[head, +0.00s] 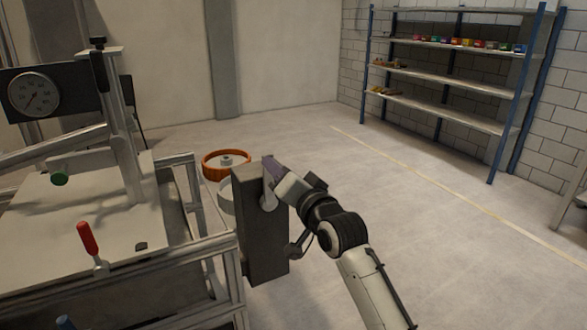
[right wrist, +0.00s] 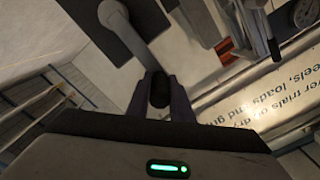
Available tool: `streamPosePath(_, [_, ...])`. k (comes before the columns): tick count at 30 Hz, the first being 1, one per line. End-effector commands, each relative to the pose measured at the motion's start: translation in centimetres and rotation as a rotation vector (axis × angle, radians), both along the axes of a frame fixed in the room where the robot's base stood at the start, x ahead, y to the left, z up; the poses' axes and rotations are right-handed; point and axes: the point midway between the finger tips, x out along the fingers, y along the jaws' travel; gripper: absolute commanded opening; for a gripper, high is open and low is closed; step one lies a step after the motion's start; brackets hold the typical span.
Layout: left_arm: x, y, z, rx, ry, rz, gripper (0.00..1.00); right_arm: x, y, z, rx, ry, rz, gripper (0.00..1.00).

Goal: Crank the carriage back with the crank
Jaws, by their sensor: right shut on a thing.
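The crank is on the dark grey box (head: 262,235) at the right end of the sandbed's metal frame. Its pale crank arm (head: 268,197) shows against the box, and in the right wrist view the grey crank arm (right wrist: 127,35) runs down to a black handle (right wrist: 160,90). My right gripper (head: 272,170) is at the upper part of the box. Its purple fingers are shut around the handle, one on each side, in the right wrist view (right wrist: 160,95). I cannot tell for sure which part is the carriage. My left gripper is not in view.
A bed with a pale top (head: 70,225), a red-handled lever (head: 88,238) and a dial (head: 34,97) stand at the left. Shelves (head: 450,82) stand at the back right.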

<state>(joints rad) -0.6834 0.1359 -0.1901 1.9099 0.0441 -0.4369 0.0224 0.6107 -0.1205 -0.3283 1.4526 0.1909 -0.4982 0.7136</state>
Motion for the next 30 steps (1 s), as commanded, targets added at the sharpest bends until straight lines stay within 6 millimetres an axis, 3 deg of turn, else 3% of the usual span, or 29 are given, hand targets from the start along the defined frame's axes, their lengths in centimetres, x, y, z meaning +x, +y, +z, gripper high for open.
streamPosePath(13, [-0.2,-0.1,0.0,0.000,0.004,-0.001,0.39,0.1,0.0,0.0,0.012,0.005,0.002,0.00])
streamPosePath(14, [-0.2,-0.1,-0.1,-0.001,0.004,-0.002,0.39,0.1,0.0,0.0,0.012,0.005,0.002,0.25])
streamPosePath(16, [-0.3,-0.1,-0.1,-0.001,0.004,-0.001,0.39,0.1,0.0,0.0,0.012,0.005,0.002,0.37])
streamPosePath(26, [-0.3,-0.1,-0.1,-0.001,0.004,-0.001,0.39,-0.1,0.0,0.0,0.010,0.005,0.003,0.39])
streamPosePath(30, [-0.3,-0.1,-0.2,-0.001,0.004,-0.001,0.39,-1.0,-0.4,-0.1,0.011,0.005,0.003,0.39])
